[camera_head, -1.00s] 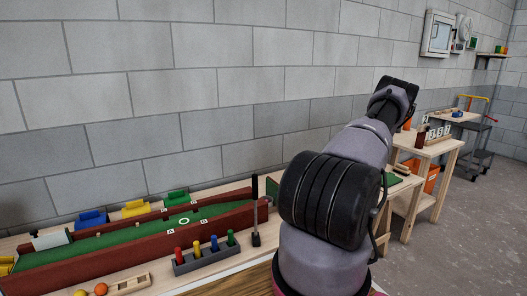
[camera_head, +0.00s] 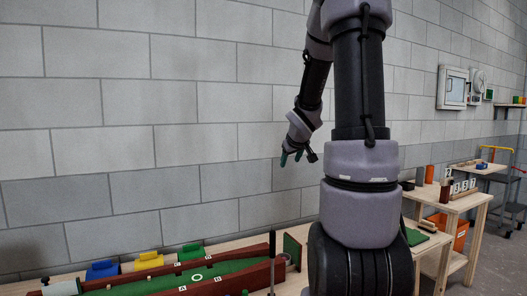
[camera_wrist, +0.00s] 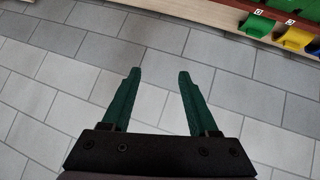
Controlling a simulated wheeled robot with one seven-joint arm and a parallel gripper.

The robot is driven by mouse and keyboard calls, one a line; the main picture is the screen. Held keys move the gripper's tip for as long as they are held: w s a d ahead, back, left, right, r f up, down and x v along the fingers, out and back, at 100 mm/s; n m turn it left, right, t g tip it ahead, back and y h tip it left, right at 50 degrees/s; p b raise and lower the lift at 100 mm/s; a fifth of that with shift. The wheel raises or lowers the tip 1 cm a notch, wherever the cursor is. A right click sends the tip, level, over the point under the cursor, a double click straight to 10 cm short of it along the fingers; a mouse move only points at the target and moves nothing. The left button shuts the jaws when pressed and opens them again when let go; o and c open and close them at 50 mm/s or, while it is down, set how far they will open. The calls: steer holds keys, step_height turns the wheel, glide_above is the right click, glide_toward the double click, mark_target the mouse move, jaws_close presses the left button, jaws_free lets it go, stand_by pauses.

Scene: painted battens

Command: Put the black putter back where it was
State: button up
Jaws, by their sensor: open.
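A black upright stick (camera_head: 272,262), which looks like the black putter, stands at the front edge of the green-topped putting lane (camera_head: 232,283). Its lower end is cut off by the frame. My gripper (camera_head: 293,157) is raised in front of the block wall, above and to the right of the stick, and apart from it. In the wrist view my gripper (camera_wrist: 157,80) has its two green fingers spread with nothing between them. The putter does not show in the wrist view.
A wooden table (camera_head: 458,207) with numbered blocks stands at the right. The space around my gripper is clear.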

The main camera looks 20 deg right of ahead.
steer(key=s+a+r+m+g+y, duration=0.1)
steer(key=s+a+r, duration=0.3)
steer(key=s+a, duration=0.7)
steer(key=s+a+r+m+g+y, duration=0.1)
steer(key=s+a+r+m+y, duration=0.2)
steer(key=s+a, duration=0.7)
steer(key=s+r+y, duration=0.1)
steer(key=s, duration=0.3)
steer(key=shift+s+a+r+m, duration=0.2)
steer(key=shift+s+a+m, duration=0.05)
steer(key=shift+a+m, duration=0.1)
